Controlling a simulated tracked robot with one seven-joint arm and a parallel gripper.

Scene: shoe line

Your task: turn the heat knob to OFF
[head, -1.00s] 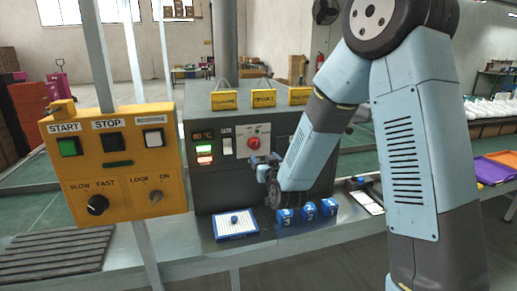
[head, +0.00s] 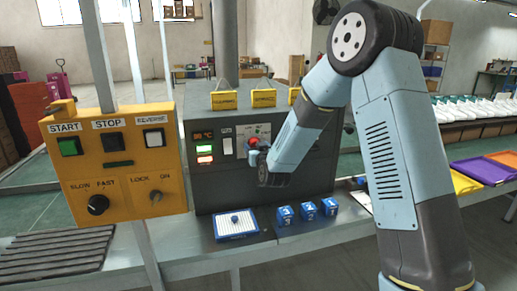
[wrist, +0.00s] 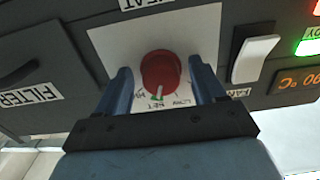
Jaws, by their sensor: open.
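The heat knob (wrist: 160,72) is red and round, set on a white plate (wrist: 202,28) below a label that reads HEAT. In the wrist view its green-white pointer mark is at the lower edge, near printed position marks. My gripper (wrist: 160,80) is open, with one blue finger on each side of the knob and gaps between. I cannot tell how far the fingertips are from the plate. In the head view the knob (head: 253,142) shows just above my gripper (head: 254,154), on the front of the grey machine (head: 208,177).
A white rocker switch (wrist: 254,58) and a lit green indicator (wrist: 308,47) are beside the plate. A FILTER handle (wrist: 20,75) is on the other side. Blue numbered blocks (head: 308,210) and a blue-rimmed tray (head: 237,236) stand on the ledge below.

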